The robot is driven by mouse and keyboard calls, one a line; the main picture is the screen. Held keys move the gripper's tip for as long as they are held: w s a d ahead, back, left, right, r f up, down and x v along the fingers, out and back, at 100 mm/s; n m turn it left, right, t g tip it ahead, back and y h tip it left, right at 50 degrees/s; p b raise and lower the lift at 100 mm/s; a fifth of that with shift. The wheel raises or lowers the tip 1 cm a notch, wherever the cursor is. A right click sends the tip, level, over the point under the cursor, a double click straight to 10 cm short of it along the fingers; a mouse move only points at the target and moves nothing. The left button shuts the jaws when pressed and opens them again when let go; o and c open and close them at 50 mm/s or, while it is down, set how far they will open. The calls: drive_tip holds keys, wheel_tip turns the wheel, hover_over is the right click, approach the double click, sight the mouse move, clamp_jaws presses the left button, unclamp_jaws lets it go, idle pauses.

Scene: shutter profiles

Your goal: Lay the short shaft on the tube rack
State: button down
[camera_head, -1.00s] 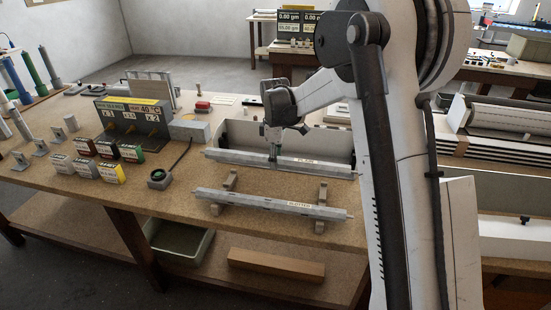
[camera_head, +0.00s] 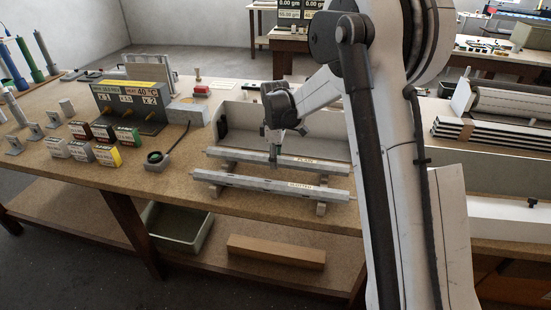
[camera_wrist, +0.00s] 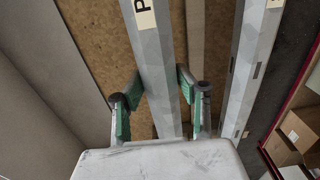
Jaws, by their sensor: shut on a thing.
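My gripper (camera_head: 276,160) is shut on a grey metal tube labelled PLAIN (camera_head: 240,156), near its middle. In the wrist view, my green-padded fingers (camera_wrist: 158,108) straddle this tube (camera_wrist: 155,60). A second grey tube, labelled SLOTTED (camera_head: 250,184), lies parallel on the near side, across the tube rack's supports (camera_head: 321,208). It also shows at right in the wrist view (camera_wrist: 246,70), with slots in its face. The held tube is over the far part of the rack, apart from the slotted tube; I cannot tell whether it touches the supports. No label says which tube is the short shaft.
A white-walled bin (camera_head: 225,126) stands just behind the held tube. The bench's front edge (camera_head: 270,214) is close to the slotted tube.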

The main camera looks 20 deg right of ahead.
drive_tip(key=shift+f, duration=0.1)
drive_tip(key=c, duration=1.2)
unclamp_jaws()
wheel_tip(320, 180, up, 12)
drive_tip(key=shift+r, duration=0.1)
